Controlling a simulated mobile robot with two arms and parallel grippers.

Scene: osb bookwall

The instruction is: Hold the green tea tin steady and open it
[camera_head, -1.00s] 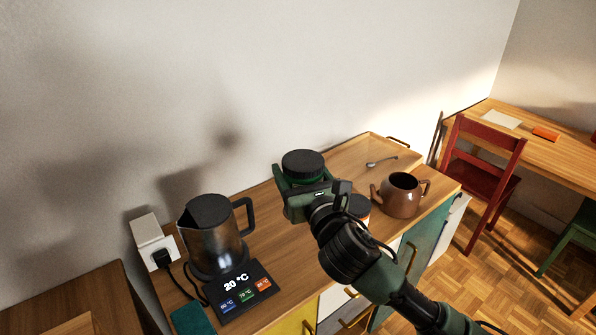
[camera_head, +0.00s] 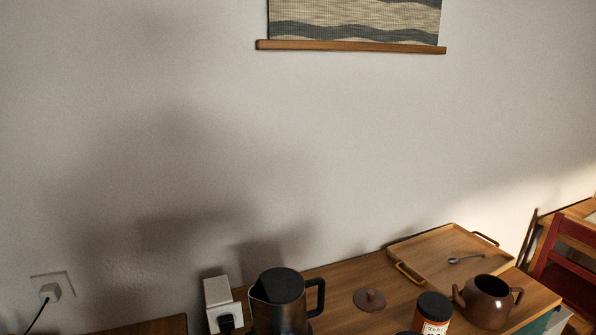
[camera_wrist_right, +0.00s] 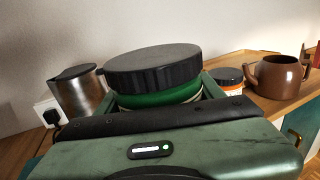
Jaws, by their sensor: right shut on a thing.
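The green tea tin (camera_wrist_right: 160,99) shows in the right wrist view, with its wide black lid (camera_wrist_right: 152,64) on top. My right gripper (camera_wrist_right: 162,92) is shut on the tin, with a finger on each side of the green body below the lid. The tin's lower part is hidden behind the gripper body. My left gripper is in neither view.
A kettle (camera_head: 279,310) stands on the wooden counter beside a white plug box (camera_head: 219,302). To its right are a brown pot lid (camera_head: 369,299), an orange-labelled jar (camera_head: 432,314) and a brown teapot (camera_head: 487,301). A tray (camera_head: 425,256) holding a spoon (camera_head: 466,259) lies behind.

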